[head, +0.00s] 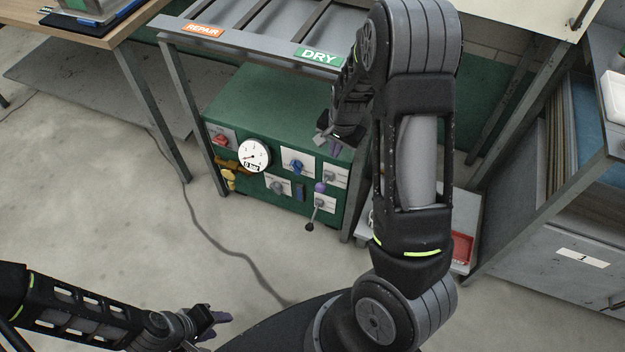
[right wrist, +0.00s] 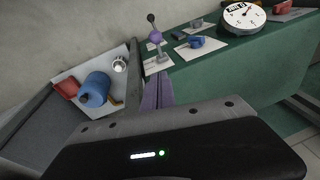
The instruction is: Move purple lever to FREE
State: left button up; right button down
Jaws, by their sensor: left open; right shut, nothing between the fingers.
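The purple-knobbed lever (head: 319,187) is on the right part of the green box's front panel. Its purple ball sits at the lower left of a white plate (head: 335,177); the plate's lettering is too small to read. In the right wrist view the purple ball (right wrist: 155,37) shows beyond my fingers, in front of a black-knobbed lever (right wrist: 151,17). My right gripper (head: 335,147) is shut and empty, above the plate and apart from the ball; its purple fingers (right wrist: 158,93) point towards the panel. My left gripper (head: 222,318) is open and empty, low over the floor.
The panel also carries a round gauge (head: 254,156), a blue knob (head: 297,167) and yellow handles (head: 229,179). A rack with a DRY sign (head: 319,56) stands over the green box (head: 270,110). A blue cylinder (right wrist: 95,90) stands beside the box. Floor before the panel is clear except a cable.

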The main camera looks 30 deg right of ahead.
jog(key=shift+f, duration=0.15)
jog(key=b, duration=0.2)
send_over(323, 184)
jog(key=d, duration=0.3)
jog(key=s+a+x, duration=0.1)
jog(key=s+x, duration=0.1)
jog(key=x, duration=0.8)
jog(key=f, duration=0.1)
jog(key=a+f, duration=0.1)
jog(key=f, duration=0.1)
jog(key=shift+a, duration=0.3)
jog(key=shift+s+a, duration=0.1)
